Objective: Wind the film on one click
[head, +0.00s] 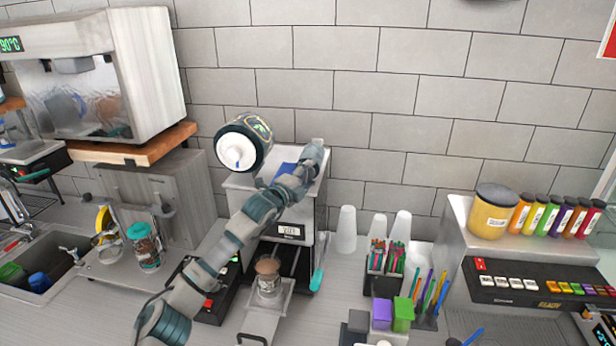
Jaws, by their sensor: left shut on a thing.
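The cup sealer (240,185) stands against the tiled wall. A dark film roll (258,127) with a white end cap (236,152) sits above its top left. A blue patch (284,168) lies on its top. My left arm crosses in front of the sealer, and my left gripper (316,150) is at its top right corner. It is shut on a small pale knob (318,141), mostly hidden by the fingers. A clear cup with brown contents (268,283) sits in the pulled-out tray (262,324). A teal handle (318,277) hangs at the right. My right gripper is not in view.
White cup stacks (347,230) and a straw holder (385,262) stand right of the sealer. Purple (382,314) and green (403,314) boxes are in front. A shelf with jars (493,212) is at right. A sink (45,275) is at left.

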